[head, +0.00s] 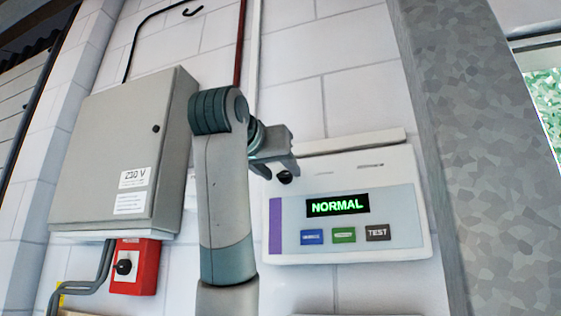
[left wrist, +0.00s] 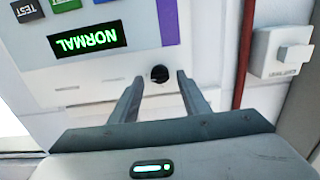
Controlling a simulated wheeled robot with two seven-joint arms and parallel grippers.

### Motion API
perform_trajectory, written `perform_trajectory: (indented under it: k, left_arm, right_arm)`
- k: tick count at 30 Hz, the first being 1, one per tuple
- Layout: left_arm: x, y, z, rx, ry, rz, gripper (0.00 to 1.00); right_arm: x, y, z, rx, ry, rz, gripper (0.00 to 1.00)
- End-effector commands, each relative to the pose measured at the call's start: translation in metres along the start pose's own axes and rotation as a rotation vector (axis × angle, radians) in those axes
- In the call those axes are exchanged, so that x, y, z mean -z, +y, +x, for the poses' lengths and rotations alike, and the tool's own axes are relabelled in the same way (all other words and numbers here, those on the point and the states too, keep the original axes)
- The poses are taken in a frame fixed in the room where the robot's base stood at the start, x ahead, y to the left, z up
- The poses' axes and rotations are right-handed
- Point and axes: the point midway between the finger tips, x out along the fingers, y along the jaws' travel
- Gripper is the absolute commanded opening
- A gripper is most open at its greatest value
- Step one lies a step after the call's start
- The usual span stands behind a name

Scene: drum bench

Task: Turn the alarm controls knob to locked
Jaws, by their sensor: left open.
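The white alarm panel (head: 347,255) hangs on the wall, right of centre in the head view; its display (head: 337,205) reads NORMAL in green. A small round black knob (head: 285,177) sits at its upper left; its pointing direction is too small to read. My left gripper (head: 284,163) is in front of the panel's upper left corner, close to the knob. In the left wrist view the panel is upside down, and the black knob (left wrist: 159,73) shows between the tips of my open left gripper (left wrist: 159,77), with gaps on both sides. My right gripper is not in view.
A grey electrical cabinet (head: 112,145) marked 230 V is left of my arm. Below it is a red box (head: 143,278) with a black rotary switch (head: 124,267). A red pipe (left wrist: 243,55) and a white wall box (left wrist: 268,52) are beside the panel. A grey column (head: 478,150) stands at right.

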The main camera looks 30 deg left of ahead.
Motion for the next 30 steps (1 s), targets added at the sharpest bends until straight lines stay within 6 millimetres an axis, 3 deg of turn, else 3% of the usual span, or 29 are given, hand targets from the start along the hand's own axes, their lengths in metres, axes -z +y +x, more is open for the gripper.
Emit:
perform_trajectory:
  k: [4,14,20,30]
  left_arm:
    - [0.0006,-0.0002,0.0100,0.000,0.000,0.000,0.42]
    - [-0.0004,-0.0004,0.0121,0.000,0.001,-0.001,0.42]
    - [-0.0003,-0.0003,0.0121,0.000,0.001,0.000,0.02]
    - [-0.0013,-0.0002,0.0120,-0.001,0.001,-0.023,0.02]
  right_arm:
    - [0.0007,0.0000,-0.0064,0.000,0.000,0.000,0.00]
    - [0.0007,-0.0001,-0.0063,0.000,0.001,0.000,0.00]
    - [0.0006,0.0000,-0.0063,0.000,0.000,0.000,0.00]
    - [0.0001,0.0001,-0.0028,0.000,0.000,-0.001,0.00]
